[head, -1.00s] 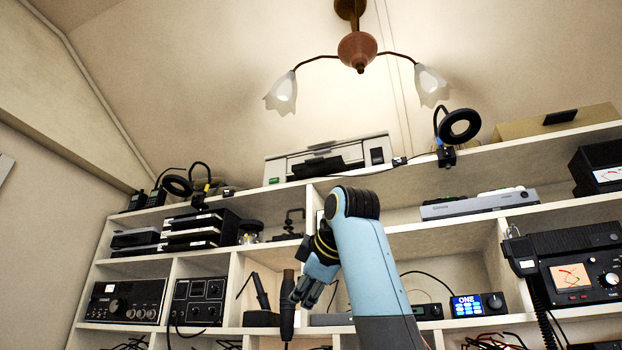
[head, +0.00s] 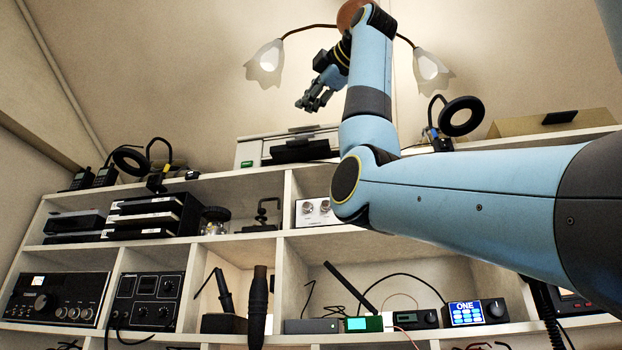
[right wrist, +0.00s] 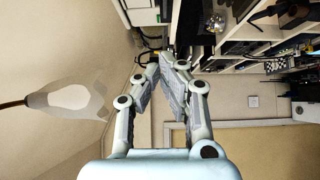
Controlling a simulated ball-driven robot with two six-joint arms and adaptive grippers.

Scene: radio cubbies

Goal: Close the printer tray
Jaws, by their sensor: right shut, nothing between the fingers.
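The pale printer (head: 250,150) stands on the top shelf, left of the middle. Its dark tray (head: 302,151) sticks out of the front. My right arm hides the printer's right side. My right gripper (head: 306,104) is up above the tray, apart from it in the picture, in front of the wall. In the right wrist view the gripper (right wrist: 168,62) has its fingertips close together with nothing between them. A white piece, probably the printer (right wrist: 140,14), shows at the top of that view. My left gripper does not show.
The ceiling lamp's left shade (head: 266,64) hangs left of my right gripper. Ring lamps (head: 461,116) and radios stand along the top shelf. The black box stack (head: 150,215) and other gear fill the cubbies below.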

